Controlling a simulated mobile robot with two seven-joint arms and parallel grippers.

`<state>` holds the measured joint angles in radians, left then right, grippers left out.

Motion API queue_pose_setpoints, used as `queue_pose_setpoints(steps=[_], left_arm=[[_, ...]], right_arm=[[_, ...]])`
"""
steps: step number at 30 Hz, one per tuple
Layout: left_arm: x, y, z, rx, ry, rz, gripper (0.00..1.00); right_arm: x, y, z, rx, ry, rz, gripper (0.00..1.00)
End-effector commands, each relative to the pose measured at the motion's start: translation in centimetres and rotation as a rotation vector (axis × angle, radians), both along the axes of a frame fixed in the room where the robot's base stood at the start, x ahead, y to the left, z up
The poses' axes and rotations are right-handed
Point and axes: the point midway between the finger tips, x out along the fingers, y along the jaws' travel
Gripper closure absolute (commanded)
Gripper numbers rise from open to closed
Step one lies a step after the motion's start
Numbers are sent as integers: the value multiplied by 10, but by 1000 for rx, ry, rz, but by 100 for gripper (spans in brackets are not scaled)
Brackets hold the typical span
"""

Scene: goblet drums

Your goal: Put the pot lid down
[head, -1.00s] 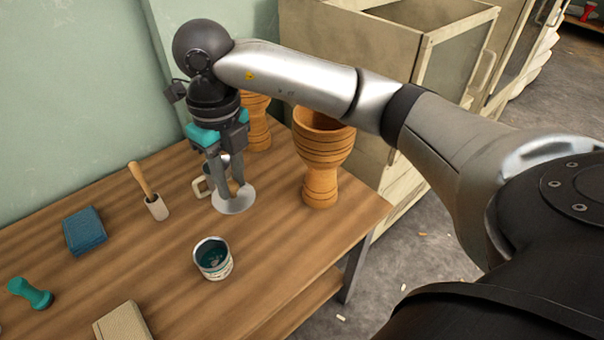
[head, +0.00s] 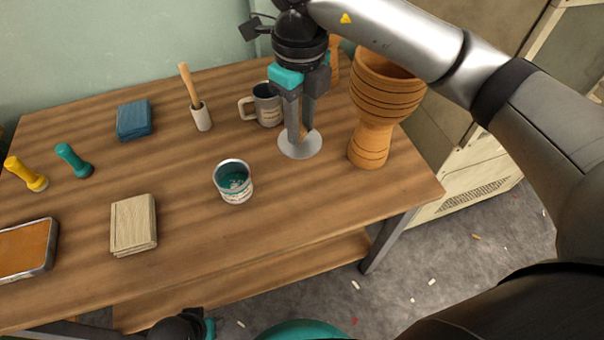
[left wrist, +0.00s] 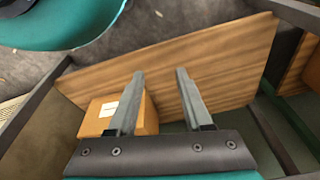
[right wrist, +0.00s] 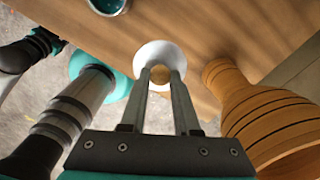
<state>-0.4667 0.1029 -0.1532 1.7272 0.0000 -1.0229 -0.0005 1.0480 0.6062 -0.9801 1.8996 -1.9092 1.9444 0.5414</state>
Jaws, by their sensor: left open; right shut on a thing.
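The pot lid is a pale grey disc (head: 287,149) with a wooden knob, near the table's right end. My right gripper (head: 303,137) points down and is shut on the knob. In the right wrist view the lid (right wrist: 150,50) lies level beyond my right gripper (right wrist: 161,76), with the knob between its fingertips. The lid is at or very close to the tabletop; I cannot tell whether it touches. My left gripper (left wrist: 160,75) is open and empty in the left wrist view, above a wooden board and a cardboard box (left wrist: 95,123).
A goblet drum (head: 370,145) stands just right of the lid. A grey mug (head: 267,106) is behind it, and a paint can (head: 235,190) is to its front left. A mallet-like tool (head: 202,117) stands further left. The tabletop (head: 290,205) in front is bare.

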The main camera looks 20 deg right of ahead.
Motion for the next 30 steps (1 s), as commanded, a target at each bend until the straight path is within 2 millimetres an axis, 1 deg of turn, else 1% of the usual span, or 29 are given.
queue_pose_setpoints(steps=[1,3,9,12,15,22,27,30], left_arm=[[5,0,4,-2,-15,1,50],[10,-1,12,-4,-29,1,50],[23,-3,39,-10,-70,2,50],[27,-4,52,-12,-88,3,50],[29,-4,61,-14,-101,4,50],[31,-4,72,-16,-115,5,50],[32,-4,87,-19,-138,6,50],[32,-4,95,-20,-147,6,50]], right_arm=[[-1,0,-15,-1,4,-1,100],[-1,-1,-29,-2,5,0,100],[-1,0,-67,-1,4,-1,100],[-1,-1,-83,-2,3,0,100],[0,-1,-94,-1,2,-2,100],[0,0,-106,-1,2,-1,100],[-1,0,-126,-2,3,0,100],[0,0,-134,-1,2,-1,100]])
